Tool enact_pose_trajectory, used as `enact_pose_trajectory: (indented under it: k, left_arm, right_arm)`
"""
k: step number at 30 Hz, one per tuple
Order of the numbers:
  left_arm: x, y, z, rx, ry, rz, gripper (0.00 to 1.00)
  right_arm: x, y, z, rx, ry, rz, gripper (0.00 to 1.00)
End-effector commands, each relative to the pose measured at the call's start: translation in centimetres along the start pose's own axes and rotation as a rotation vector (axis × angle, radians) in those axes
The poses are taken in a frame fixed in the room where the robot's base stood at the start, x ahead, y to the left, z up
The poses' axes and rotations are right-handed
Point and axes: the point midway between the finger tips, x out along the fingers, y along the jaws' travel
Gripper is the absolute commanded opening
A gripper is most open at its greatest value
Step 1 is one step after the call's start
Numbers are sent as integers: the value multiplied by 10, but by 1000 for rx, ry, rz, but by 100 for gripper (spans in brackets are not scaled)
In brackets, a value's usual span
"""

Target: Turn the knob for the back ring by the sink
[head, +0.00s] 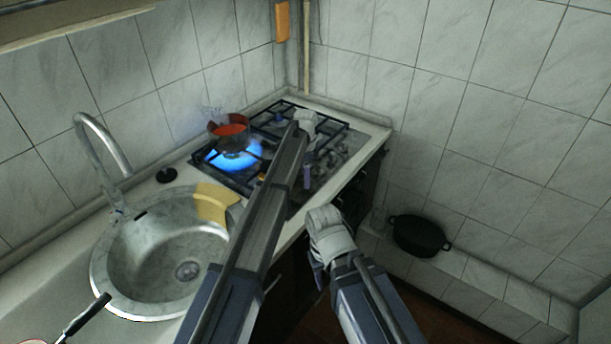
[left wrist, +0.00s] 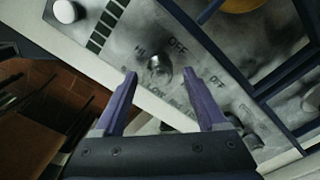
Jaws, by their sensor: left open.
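The stove (head: 338,163) stands past the sink, with a blue flame (head: 232,157) lit on its back ring by the sink. A brown-red pot (head: 213,128) with red contents is at that flame. My left gripper (head: 307,177) hangs over the stove's front edge; the arm hides part of the stove. In the left wrist view my open purple fingers (left wrist: 159,77) point at the control panel. A dark round knob (left wrist: 158,66) shows between the fingertips, with no clear contact. HI and OFF are printed near it. My right gripper (head: 328,235) is beside the counter front; its fingers are unclear.
More knobs (left wrist: 227,114) sit along the panel, and a white one (left wrist: 66,11) is at upper left. The round sink (head: 135,262) with its tap (head: 105,145) and a yellow cloth (head: 214,203) is left of my arm. A black pot (head: 418,235) stands on a low ledge at right.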

Motion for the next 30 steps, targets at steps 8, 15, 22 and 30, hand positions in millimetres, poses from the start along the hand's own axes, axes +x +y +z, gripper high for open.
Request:
enact_pose_trajectory:
  k: [8, 15, 22, 30]
  left_arm:
    - [-42, 0, 0, 0, 0, 0, 74]
    - [-64, 0, 0, 0, 0, 0, 74]
    - [-64, 0, 0, 0, 0, 0, 74]
    - [-64, 0, 0, 0, 0, 0, 74]
  right_arm:
    - [-42, 4, 2, 0, 0, 0, 50]
    - [-64, 6, 4, -1, 0, 0, 50]
    - [-64, 6, 4, -1, 0, 0, 50]
    - [-64, 6, 4, -1, 0, 0, 50]
